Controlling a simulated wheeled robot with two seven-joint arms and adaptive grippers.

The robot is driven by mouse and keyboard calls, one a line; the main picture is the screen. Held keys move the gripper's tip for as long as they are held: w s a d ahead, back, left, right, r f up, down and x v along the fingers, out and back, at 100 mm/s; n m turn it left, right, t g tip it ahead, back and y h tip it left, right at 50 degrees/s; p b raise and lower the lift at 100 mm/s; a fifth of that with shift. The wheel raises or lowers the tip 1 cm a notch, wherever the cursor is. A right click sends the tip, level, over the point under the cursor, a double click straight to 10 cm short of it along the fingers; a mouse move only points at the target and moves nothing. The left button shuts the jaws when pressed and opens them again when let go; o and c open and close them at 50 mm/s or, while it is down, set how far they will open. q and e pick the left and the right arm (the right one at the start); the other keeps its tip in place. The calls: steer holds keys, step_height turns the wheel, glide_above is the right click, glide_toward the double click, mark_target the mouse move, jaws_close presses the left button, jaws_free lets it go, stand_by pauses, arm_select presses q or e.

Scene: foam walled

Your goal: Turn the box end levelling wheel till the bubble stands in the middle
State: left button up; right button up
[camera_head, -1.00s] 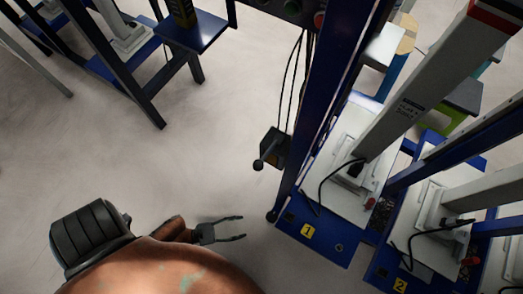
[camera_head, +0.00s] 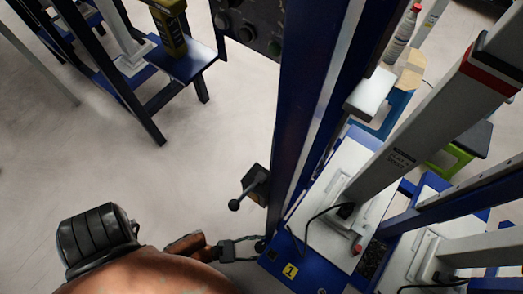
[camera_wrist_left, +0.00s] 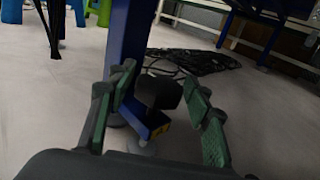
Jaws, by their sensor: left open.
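My left gripper (camera_head: 257,249) is open at the near left corner of the blue base (camera_head: 287,275) labelled 1. In the left wrist view the open fingers (camera_wrist_left: 158,77) stand on either side of a dark round knob (camera_wrist_left: 158,93), which looks like the levelling wheel; I cannot tell whether they touch it. The knob stands by a blue base corner with a yellow label. In the head view the fingers mostly hide the wheel. I cannot make out a level bubble in either view. My right gripper is not in view.
A blue column (camera_head: 300,130) rises right beside the base. A dark box with a ball-ended lever (camera_head: 252,187) sticks out from it, above the gripper. A second blue base with a grey post stands at right. Dark cables (camera_wrist_left: 205,62) lie on the floor behind.

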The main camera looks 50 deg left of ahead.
arm_select(q)
steer(key=shift+w+d, duration=0.2)
steer(key=c, duration=0.9)
steer(key=shift+m+g+h, duration=0.4)
steer(key=shift+h, duration=0.1)
steer(key=m+g+h, duration=0.2)
steer(key=h, duration=0.1)
steer(key=shift+w+m+g, duration=0.1)
steer(key=shift+m+g, duration=0.3)
steer(key=shift+m+g+h, duration=1.8)
steer(key=shift+m+g, duration=0.1)
steer(key=shift+g, duration=0.5)
